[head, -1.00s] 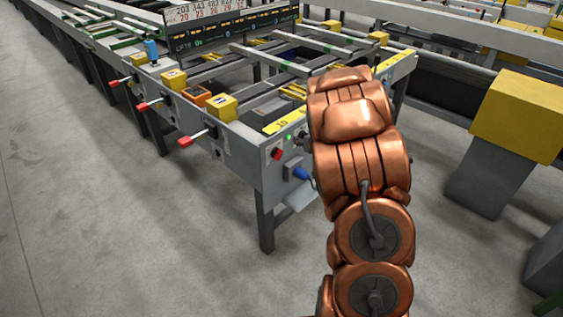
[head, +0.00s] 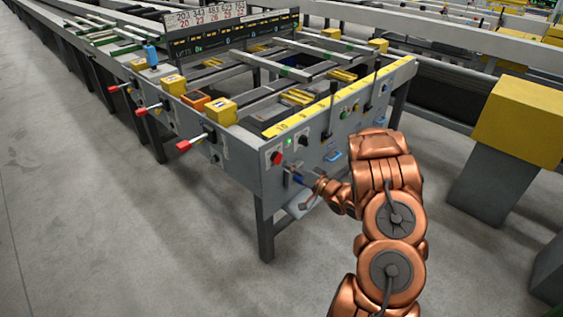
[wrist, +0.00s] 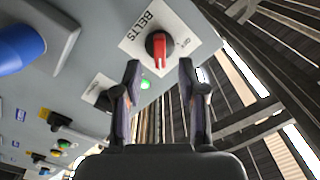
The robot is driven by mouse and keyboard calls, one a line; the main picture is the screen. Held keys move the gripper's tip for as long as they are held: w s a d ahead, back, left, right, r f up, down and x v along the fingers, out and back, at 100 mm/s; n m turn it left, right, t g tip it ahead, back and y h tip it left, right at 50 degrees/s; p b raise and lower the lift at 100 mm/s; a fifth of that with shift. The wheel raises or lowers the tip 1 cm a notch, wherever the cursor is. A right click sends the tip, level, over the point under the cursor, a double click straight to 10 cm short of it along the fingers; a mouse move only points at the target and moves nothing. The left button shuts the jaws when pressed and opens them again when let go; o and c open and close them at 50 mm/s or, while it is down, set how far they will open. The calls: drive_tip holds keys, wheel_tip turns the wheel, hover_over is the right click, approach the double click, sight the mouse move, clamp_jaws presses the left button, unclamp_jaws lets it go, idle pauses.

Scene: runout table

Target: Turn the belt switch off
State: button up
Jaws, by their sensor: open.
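The belt switch (wrist: 158,46) is a red rotary knob on a white plate marked "BELTS" in the wrist view. In the head view the red knob (head: 277,158) is on the near end of the grey table panel. My gripper (wrist: 160,68) is open, with its two dark fingers apart. The knob appears between and just beyond the fingertips in the wrist view; I see no clear contact. Small lettering sits at the plate's right edge, too small to read surely. In the head view my gripper is small and partly blends with the panel's parts.
A lit green lamp (wrist: 145,84) and a black knob (wrist: 107,98) are close to the switch. A large blue handle (wrist: 20,48) sticks out at the left. Red-tipped levers (head: 184,146) jut from the table's left side. Grey floor is open at the left.

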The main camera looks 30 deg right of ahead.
sight(281, 160)
drive_tip(key=shift+x, duration=2.6)
clamp_jaws()
